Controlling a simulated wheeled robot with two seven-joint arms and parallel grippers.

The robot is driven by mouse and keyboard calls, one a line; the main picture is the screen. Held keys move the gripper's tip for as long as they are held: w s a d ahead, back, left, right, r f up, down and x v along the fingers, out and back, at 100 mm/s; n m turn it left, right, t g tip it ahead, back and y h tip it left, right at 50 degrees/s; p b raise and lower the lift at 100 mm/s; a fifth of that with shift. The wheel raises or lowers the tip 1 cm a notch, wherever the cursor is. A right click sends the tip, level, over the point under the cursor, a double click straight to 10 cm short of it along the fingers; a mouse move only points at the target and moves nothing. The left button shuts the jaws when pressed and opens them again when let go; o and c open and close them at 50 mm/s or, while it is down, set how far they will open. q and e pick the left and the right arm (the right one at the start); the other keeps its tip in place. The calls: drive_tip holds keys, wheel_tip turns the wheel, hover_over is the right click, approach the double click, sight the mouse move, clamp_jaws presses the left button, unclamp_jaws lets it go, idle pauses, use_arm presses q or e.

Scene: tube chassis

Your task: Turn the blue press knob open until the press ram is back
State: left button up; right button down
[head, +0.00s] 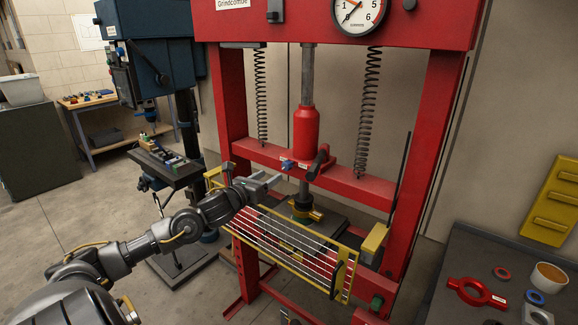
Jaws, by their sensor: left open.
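The red press frame (228,95) stands in the middle of the head view. The small blue press knob (287,164) sits on the red crossbeam, left of a dark lever handle (319,163). Above the crossbeam is a red cylinder (304,128). Below it, the grey press ram (304,188) reaches down to a yellow and black piece (303,212) on the press bed; I cannot tell whether they touch. My left gripper (272,180) is open and empty, below and left of the knob, apart from it. My right gripper is out of view.
A yellow-framed guard with bars (347,277) stands in front of the press bed, below my left gripper. A blue drill press (160,45) stands at the left. A dark bench (455,262) with a red ring part (476,292) is at the lower right.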

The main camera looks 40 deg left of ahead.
sight(285, 167)
use_arm(q)
drive_tip(key=w+p, duration=0.1)
drive_tip(key=w, duration=0.3)
drive_tip(key=w+p, duration=0.1)
drive_tip(key=w, duration=0.3)
drive_tip(key=shift+w+a+p, duration=0.2)
drive_tip(key=shift+w+p, duration=0.15)
drive_tip(key=shift+p, duration=0.05)
drive_tip(key=shift+w+f, duration=0.1)
drive_tip(key=shift+w, duration=0.55)
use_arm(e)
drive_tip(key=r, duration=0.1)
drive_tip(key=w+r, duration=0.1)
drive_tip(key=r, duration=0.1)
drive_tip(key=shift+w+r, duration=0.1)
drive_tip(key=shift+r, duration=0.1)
use_arm(q)
drive_tip(key=shift+c, duration=0.3)
